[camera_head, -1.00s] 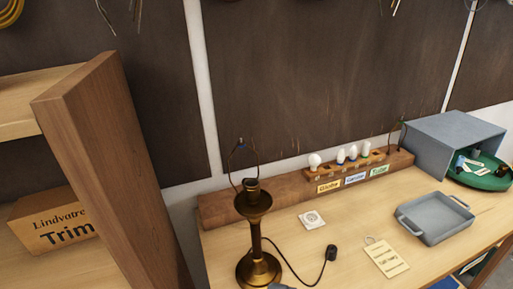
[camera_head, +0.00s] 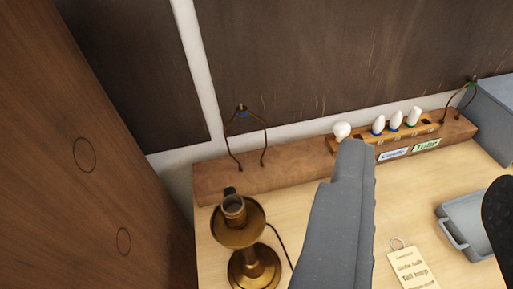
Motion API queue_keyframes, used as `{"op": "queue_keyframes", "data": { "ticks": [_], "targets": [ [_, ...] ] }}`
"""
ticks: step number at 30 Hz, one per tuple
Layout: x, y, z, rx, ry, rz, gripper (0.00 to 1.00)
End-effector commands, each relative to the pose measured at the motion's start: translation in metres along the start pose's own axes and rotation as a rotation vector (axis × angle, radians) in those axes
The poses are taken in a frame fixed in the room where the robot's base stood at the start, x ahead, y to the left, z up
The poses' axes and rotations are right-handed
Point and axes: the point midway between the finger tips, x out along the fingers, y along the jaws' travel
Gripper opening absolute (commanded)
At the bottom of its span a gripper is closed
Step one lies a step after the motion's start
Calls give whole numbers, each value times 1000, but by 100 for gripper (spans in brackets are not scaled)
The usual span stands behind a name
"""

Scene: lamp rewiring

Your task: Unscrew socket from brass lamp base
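The brass lamp base (camera_head: 252,268) stands upright on the wooden table, with a wide brass cup (camera_head: 239,232) near its top. The socket (camera_head: 233,207) sits upright in that cup, with a small dark part at its rim. My gripper (camera_head: 428,165) is open, with a broad grey finger in the middle of the view and a dark ribbed finger at the right edge. The grey finger hides part of the table.
A wooden ledge (camera_head: 290,165) behind the lamp carries a wire harp (camera_head: 240,135), a bulb rack (camera_head: 425,130) with several white bulbs, and another harp at right. A dark cord runs from the lamp. A tag (camera_head: 411,268) and grey tray (camera_head: 470,243) lie at right. A tall wooden panel (camera_head: 95,150) stands left.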

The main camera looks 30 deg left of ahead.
Motion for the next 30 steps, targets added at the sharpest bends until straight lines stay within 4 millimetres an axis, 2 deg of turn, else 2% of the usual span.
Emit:
{"op": "queue_keyframes", "data": {
  "ticks": [7,9,14,17,24,30],
  "targets": [
    [0,0,0,0,0,0,36],
    [0,0,0,-1,-2,-1,56],
    [14,-9,2,-41,-61,-36,58],
    [34,-17,11,-100,-156,-93,58],
    [83,-58,49,-323,-441,-313,58],
    [108,-89,86,-509,-647,-537,58]
  ]
}}
